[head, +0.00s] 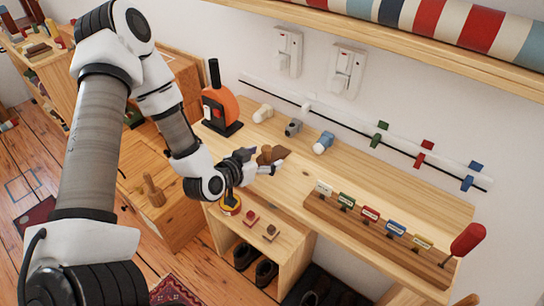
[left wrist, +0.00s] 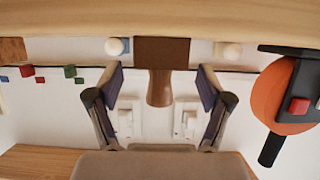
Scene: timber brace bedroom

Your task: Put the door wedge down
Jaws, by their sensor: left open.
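The door wedge (head: 281,154) is a brown wooden block with a rounded knob handle, on the light wooden bench (head: 232,146) near its front edge. In the left wrist view, which is upside down, the wedge (left wrist: 162,50) meets the bench surface, its handle pointing away from it. My left gripper (head: 258,162) is at the wedge; its fingers (left wrist: 160,98) are spread on both sides of the handle with gaps. It looks open and holds nothing. My right gripper is not in view.
An orange device (head: 219,106) with a black post stands left of the wedge. Small white, grey and blue fittings (head: 294,127) lie behind. A labelled wooden rack (head: 380,240) is to the right. Below is a small cabinet (head: 285,240) with shoes. Bare bench lies right of the wedge.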

